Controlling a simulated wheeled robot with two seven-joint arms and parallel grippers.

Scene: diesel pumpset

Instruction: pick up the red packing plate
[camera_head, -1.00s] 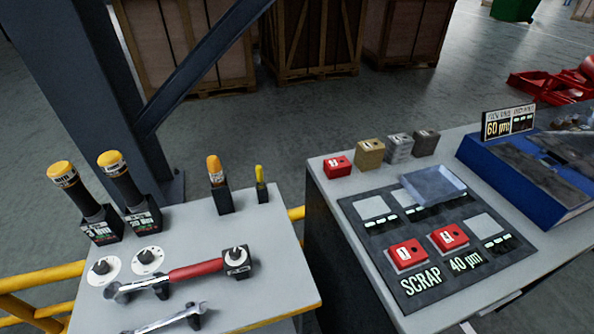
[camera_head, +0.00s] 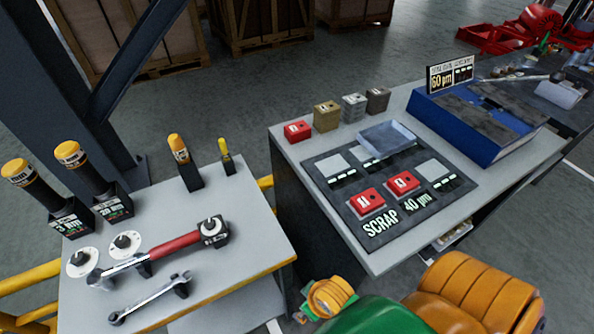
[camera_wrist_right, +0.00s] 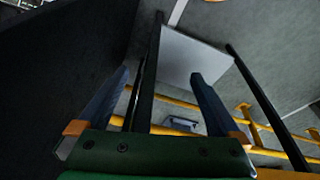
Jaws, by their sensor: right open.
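Two red plates, a left one (camera_head: 366,201) and a right one (camera_head: 403,184), lie on the dark mat (camera_head: 340,219) marked SCRAP and 40 µm. Another red block (camera_head: 298,131) stands at the bench's back left corner. I cannot tell which of these is the packing plate. My right arm shows at the bottom of the head view, in front of the bench, its jaws not clearly seen there. In the right wrist view my right gripper (camera_wrist_right: 160,73) is open and empty, with no red plate between the fingers. My left gripper is not in view.
A clear tray (camera_head: 388,138) lies on the mat's back edge. Tan and grey blocks (camera_head: 327,115) stand behind the mat. A blue case (camera_head: 460,125) is to the right. The left table (camera_head: 215,260) holds a wrench and yellow-capped tools. A gap separates table and bench.

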